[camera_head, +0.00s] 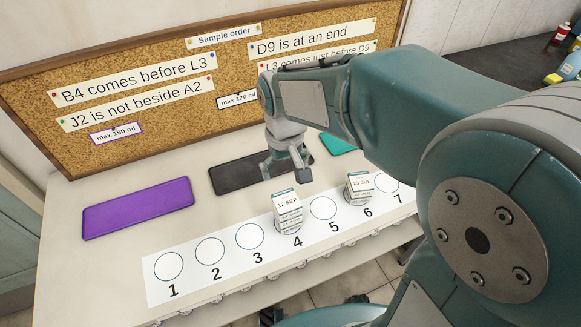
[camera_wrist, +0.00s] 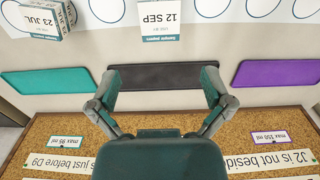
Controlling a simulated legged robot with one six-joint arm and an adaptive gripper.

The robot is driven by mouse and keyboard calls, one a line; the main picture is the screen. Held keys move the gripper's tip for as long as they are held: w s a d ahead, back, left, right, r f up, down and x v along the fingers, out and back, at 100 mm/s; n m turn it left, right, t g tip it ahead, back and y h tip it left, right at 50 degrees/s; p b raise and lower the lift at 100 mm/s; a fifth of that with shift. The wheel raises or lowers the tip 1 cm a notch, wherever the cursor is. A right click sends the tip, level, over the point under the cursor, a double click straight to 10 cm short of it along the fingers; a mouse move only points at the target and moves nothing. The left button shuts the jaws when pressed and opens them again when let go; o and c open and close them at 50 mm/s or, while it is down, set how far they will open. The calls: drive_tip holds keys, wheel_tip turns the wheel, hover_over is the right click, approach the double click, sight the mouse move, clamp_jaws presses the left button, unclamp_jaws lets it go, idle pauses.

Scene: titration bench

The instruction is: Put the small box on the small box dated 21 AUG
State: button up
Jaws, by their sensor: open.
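A small white box dated 12 SEP (camera_head: 288,205) stands on spot 4 of the numbered strip; it also shows in the wrist view (camera_wrist: 160,17). A small white box dated 23 JUL (camera_head: 360,184) stands on spot 6; it shows at the upper left of the wrist view (camera_wrist: 38,19). I cannot read a 21 AUG date on any box. My gripper (camera_head: 286,174) is open and empty above the bench, behind the 12 SEP box, near the dark mat. In the wrist view its two fingers (camera_wrist: 160,78) are spread in front of that mat.
The white numbered strip (camera_head: 190,285) runs along the bench front; spots 1, 2, 3 and 5 look empty. Purple (camera_head: 138,207), dark (camera_head: 236,175) and teal (camera_head: 336,143) mats lie behind it. A corkboard (camera_head: 120,75) with notes stands at the back. My arm hides the right side.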

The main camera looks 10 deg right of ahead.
drive_tip(key=s+d+r+m+t, duration=0.3)
drive_tip(key=s+d+r+t, duration=0.2)
drive_tip(key=s+d+r, duration=0.3)
drive_tip(key=s+d, duration=0.2)
drive_tip(key=s, duration=0.2)
drive_tip(key=shift+s+d+r+t, duration=0.3)
drive_tip(key=shift+s+d, duration=0.05)
drive_tip(key=shift+d, duration=0.05)
